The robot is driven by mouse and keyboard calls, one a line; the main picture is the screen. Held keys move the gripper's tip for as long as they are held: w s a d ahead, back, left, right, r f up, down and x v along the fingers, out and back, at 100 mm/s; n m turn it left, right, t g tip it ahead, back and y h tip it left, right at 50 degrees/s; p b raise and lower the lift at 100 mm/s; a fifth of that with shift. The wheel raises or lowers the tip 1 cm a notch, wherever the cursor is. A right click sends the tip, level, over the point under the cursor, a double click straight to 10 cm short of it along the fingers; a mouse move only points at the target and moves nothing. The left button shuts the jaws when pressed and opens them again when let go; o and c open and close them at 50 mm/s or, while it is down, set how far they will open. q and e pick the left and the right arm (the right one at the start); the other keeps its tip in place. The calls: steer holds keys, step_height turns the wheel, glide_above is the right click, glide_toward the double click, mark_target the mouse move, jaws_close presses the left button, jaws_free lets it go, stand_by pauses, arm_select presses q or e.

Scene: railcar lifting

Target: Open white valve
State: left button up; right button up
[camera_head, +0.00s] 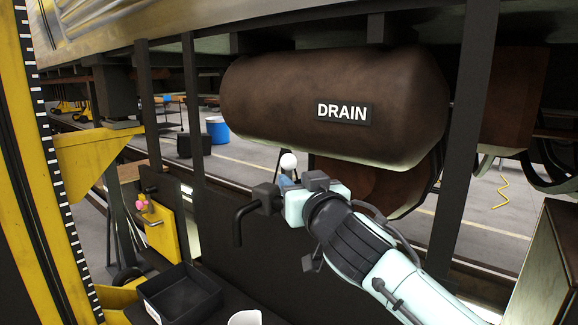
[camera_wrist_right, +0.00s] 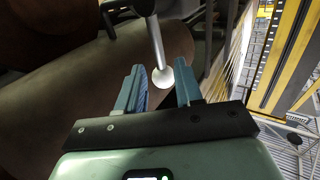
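The white valve shows as a white ball knob (camera_head: 289,160) under the brown tank (camera_head: 300,105) marked DRAIN. In the right wrist view the knob (camera_wrist_right: 162,78) sits at the end of a light metal rod. My right gripper (camera_wrist_right: 160,70) is open, with one blue finger on each side of the knob and a visible gap to each. In the head view my right gripper (camera_head: 286,180) is just below the knob, its fingers mostly hidden by its own body. My left gripper is not in view.
A black tray (camera_head: 178,292) and a white object (camera_head: 245,318) lie at the lower left. Dark posts stand left and right of the tank. A yellow frame (camera_head: 30,150) fills the left edge.

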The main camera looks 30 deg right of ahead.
mark_target(290, 175)
steer(key=w, duration=0.2)
steer(key=w+p, duration=0.1)
steer(key=w, duration=0.1)
steer(key=shift+w+d+r, duration=0.1)
steer(key=shift+d, duration=0.3)
steer(key=shift+w+d, duration=0.1)
steer(key=shift+w, duration=0.35)
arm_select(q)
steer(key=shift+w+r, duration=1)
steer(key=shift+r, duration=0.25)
arm_select(e)
steer(key=shift+s, duration=0.1)
jaws_close()
